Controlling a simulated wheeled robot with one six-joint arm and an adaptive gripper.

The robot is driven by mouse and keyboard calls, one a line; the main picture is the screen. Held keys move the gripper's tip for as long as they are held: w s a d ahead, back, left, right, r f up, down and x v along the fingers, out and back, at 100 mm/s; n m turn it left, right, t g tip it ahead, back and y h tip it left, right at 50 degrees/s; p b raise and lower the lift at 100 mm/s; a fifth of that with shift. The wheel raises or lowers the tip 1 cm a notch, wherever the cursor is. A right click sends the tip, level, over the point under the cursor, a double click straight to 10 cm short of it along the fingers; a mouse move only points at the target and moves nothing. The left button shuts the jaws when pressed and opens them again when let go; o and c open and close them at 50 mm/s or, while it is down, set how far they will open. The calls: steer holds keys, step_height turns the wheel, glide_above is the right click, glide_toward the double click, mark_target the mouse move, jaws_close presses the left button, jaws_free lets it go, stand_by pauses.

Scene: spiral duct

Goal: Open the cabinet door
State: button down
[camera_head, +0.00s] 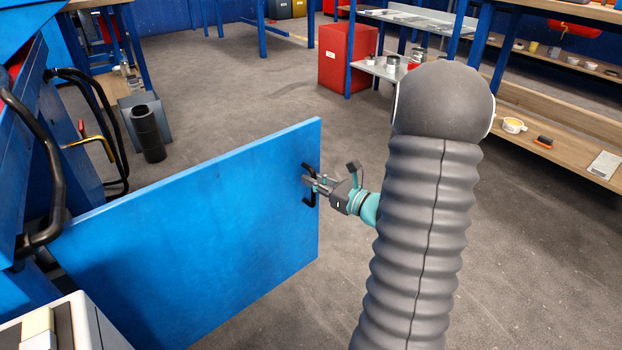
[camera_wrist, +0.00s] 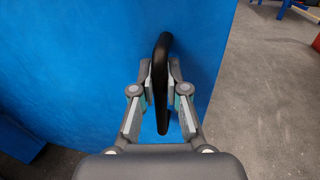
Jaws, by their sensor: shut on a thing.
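The blue cabinet door (camera_head: 200,230) stands swung out from the blue cabinet (camera_head: 30,150) at the left of the head view. Its black handle (camera_head: 309,170) is near the door's free right edge. My gripper (camera_head: 318,183) is at the handle, with its fingers on it. In the wrist view the blue door (camera_wrist: 90,60) fills the left and middle. The black handle (camera_wrist: 162,85) stands upright between the two fingertips of my gripper (camera_wrist: 160,88), which is shut on it. The inside of the cabinet is largely hidden.
The grey floor (camera_head: 240,90) is open behind and right of the door. A black cylinder (camera_head: 148,133) stands beyond the cabinet. A red box (camera_head: 347,55) and wooden shelves (camera_head: 570,155) are at the back and right.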

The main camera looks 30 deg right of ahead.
steer(key=shift+s, duration=0.4)
steer(key=c, duration=1.2)
jaws_free()
steer(key=v, duration=1.2)
